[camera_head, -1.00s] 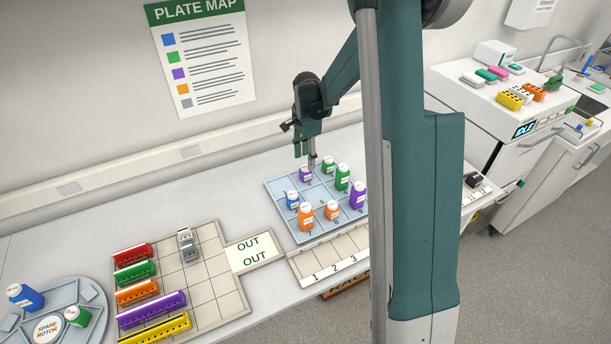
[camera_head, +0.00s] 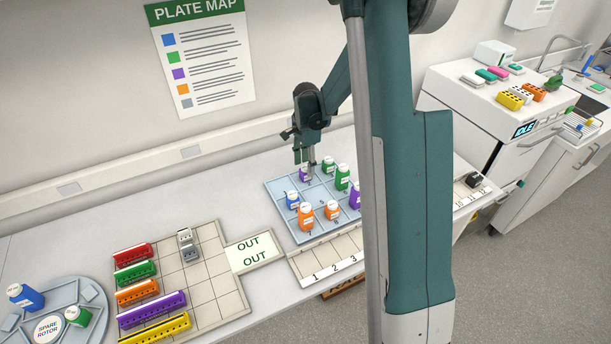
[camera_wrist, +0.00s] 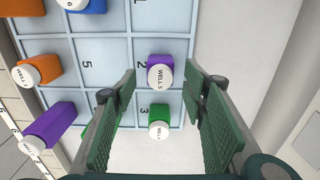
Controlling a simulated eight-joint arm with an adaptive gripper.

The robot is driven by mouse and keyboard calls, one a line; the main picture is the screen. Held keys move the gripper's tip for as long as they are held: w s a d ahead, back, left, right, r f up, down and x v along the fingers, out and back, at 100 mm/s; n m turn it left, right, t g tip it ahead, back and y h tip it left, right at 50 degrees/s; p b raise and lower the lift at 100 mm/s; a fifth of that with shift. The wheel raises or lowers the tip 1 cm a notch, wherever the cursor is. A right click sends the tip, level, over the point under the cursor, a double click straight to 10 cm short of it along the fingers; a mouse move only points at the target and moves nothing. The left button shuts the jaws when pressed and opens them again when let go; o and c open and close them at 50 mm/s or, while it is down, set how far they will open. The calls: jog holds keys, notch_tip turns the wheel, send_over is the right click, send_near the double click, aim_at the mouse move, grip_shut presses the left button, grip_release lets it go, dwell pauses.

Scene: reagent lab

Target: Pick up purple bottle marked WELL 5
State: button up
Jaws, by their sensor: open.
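The purple bottle with a white cap reading WELL 5 (camera_wrist: 160,73) stands in the tray cell by the number 2 in the wrist view. In the head view the same purple bottle (camera_head: 304,175) is at the tray's back left, partly covered by my gripper (camera_head: 304,158). My gripper is open and empty. In the wrist view the fingers of my gripper (camera_wrist: 160,80) spread left and right of the bottle, with gaps on both sides. I cannot tell how far the fingertips are above it.
The blue tray (camera_head: 277,186) also holds green (camera_head: 342,178), orange (camera_head: 332,210), blue (camera_head: 292,200) and another purple bottle (camera_head: 355,197). A green bottle (camera_wrist: 158,118) stands close to WELL 5. Another is mostly behind the left finger. The wall is behind the tray.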

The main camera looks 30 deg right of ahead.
aim_at(305, 167)
jog(key=shift+a+f, duration=0.1)
jog(key=shift+f, duration=2.1)
jog(key=c, duration=1)
